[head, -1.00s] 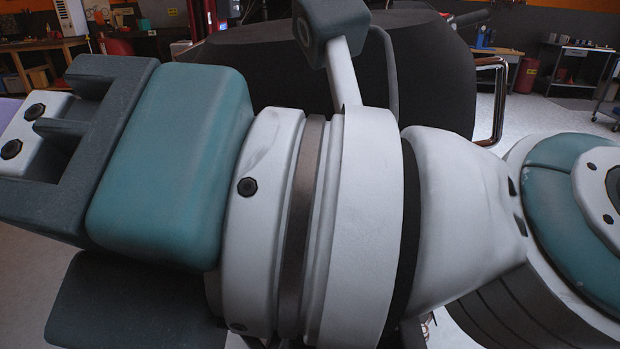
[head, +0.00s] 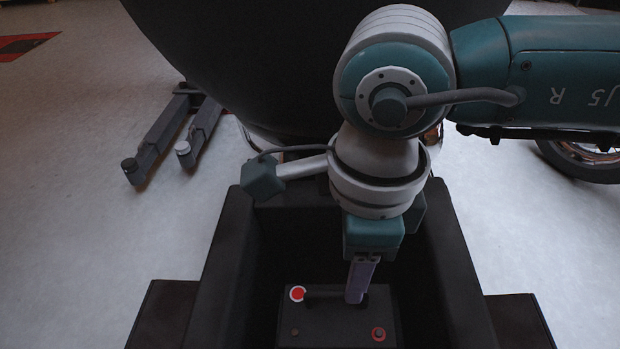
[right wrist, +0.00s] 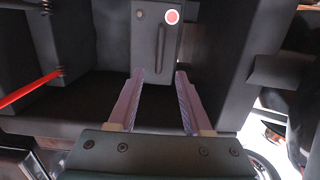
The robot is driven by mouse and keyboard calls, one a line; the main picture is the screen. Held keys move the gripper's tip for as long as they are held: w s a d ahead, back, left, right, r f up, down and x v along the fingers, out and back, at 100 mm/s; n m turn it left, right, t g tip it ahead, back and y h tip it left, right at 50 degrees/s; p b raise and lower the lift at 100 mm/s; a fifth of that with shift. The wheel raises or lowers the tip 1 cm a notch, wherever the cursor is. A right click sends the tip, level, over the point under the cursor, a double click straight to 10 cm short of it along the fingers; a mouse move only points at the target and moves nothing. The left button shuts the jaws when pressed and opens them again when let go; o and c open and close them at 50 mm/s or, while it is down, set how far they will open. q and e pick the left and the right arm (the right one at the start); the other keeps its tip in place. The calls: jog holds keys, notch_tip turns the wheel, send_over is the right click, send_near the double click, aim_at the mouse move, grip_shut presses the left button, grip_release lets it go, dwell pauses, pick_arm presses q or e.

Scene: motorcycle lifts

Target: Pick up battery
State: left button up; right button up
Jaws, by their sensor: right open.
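The battery (head: 335,325) is a dark block with two red-ringed round spots on top and a dark handle bar across it. It sits inside a black open box. In the right wrist view the battery (right wrist: 150,65) shows upper centre, with one red spot and its bar. My right gripper (head: 357,298) points down into the box at the bar, its purple fingers partly covering it in the head view. In the right wrist view its two fingers (right wrist: 159,75) are apart, with the bar roughly in line with the gap. I cannot tell whether they touch the battery. My left gripper is not in view.
The black box (head: 222,275) has raised walls on both sides of the gripper, with dark ledges outside. A large dark rounded body (head: 240,60) overhangs behind. Grey lift legs (head: 160,140) stand on the floor at left. A red rod (right wrist: 30,90) shows in the wrist view.

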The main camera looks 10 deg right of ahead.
aim_at(340, 292)
pick_arm(q)
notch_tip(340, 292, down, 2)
jog(key=shift+b, duration=0.9)
pick_arm(e)
jog(key=f, duration=0.2)
jog(key=a+f, duration=0.1)
jog(key=f, duration=0.1)
jog(key=shift+f, duration=0.4)
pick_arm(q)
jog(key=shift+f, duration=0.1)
pick_arm(e)
jog(key=shift+d+f, duration=0.1)
jog(key=shift+f, duration=0.3)
grip_shut()
jog(key=shift+w+r, duration=0.1)
jog(key=shift+r, duration=0.05)
